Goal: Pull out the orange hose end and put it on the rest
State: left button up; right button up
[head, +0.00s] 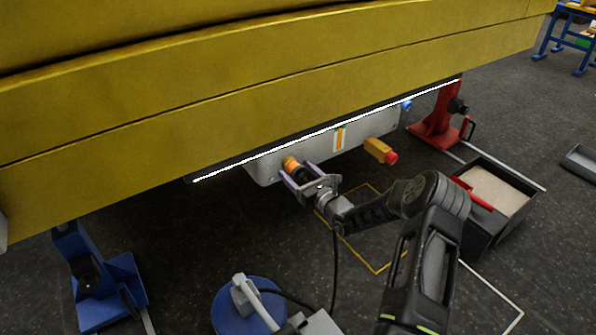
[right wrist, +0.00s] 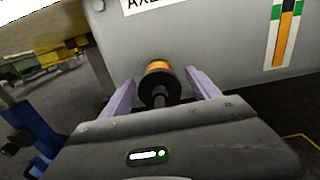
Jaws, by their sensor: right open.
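The orange hose end (head: 291,163) sticks out of the grey box (head: 262,171) under the yellow boom. In the right wrist view the orange hose end (right wrist: 158,67) shows an orange band and a black front part facing me. My right gripper (head: 298,178) is open, with its two pale purple fingers on either side of the hose end. In the right wrist view the fingers of my right gripper (right wrist: 160,85) stand apart, with a visible gap on each side of it. I cannot tell which thing is the rest. My left gripper is not in view.
The yellow boom (head: 300,85) hangs low overhead. A yellow block with a red end (head: 377,149) juts from the box. A red stand (head: 437,130) and a sand-filled tray (head: 490,235) are right. A blue stand (head: 95,285) is left; a blue disc (head: 222,305) is in front.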

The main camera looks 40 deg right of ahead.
aim_at(304, 178)
grip_shut()
dwell(0.7)
jog(key=shift+s, duration=0.1)
jog(key=shift+s+p, duration=0.85)
jog(key=shift+s, duration=0.15)
jog(key=shift+s+p, duration=1.05)
jog(key=shift+s, duration=0.8)
